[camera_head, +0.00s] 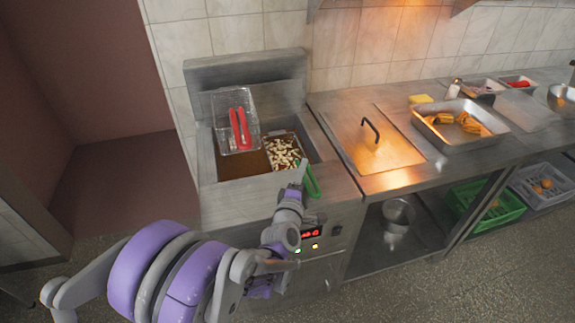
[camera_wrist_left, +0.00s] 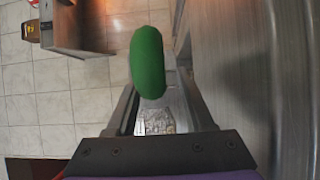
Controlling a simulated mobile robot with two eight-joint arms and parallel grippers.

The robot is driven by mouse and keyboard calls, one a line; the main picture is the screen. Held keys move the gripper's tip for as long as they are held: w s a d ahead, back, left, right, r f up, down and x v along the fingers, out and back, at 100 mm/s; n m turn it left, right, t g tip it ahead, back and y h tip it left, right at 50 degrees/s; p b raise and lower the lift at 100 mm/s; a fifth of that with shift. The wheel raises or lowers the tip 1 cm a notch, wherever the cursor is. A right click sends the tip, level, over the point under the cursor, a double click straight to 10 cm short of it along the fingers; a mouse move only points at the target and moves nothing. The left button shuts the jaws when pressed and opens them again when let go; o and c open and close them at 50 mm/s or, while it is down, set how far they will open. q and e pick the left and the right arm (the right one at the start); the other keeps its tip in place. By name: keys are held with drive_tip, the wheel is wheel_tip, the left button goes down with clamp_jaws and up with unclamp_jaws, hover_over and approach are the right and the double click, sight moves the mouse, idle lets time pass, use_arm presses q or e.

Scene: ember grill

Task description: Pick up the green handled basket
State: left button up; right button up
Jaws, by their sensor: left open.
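The basket with the green handle (camera_head: 312,181) sits in the right part of the fryer, with pale fries (camera_head: 285,153) in it. Its handle sticks out over the fryer's front edge. My left gripper (camera_head: 302,172) is open at the handle and partly overlaps it in the head view. In the left wrist view the green handle (camera_wrist_left: 148,62) stands in front of and between the spread fingers of my left gripper (camera_wrist_left: 158,108). I cannot tell whether a finger touches it. My right gripper is not in view.
A wire basket with a red handle (camera_head: 240,129) is at the fryer's left part. A steel counter (camera_head: 345,108) with a lidded plate and a food tray (camera_head: 481,143) adjoins on the right. A steel pot (camera_head: 398,214) and a green crate (camera_head: 500,215) are below.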

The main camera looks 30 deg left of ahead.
use_arm(q)
drive_tip(key=shift+w+a, duration=0.15)
drive_tip(key=shift+w, duration=0.25)
drive_tip(key=shift+c, duration=0.3)
clamp_jaws()
idle(0.9)
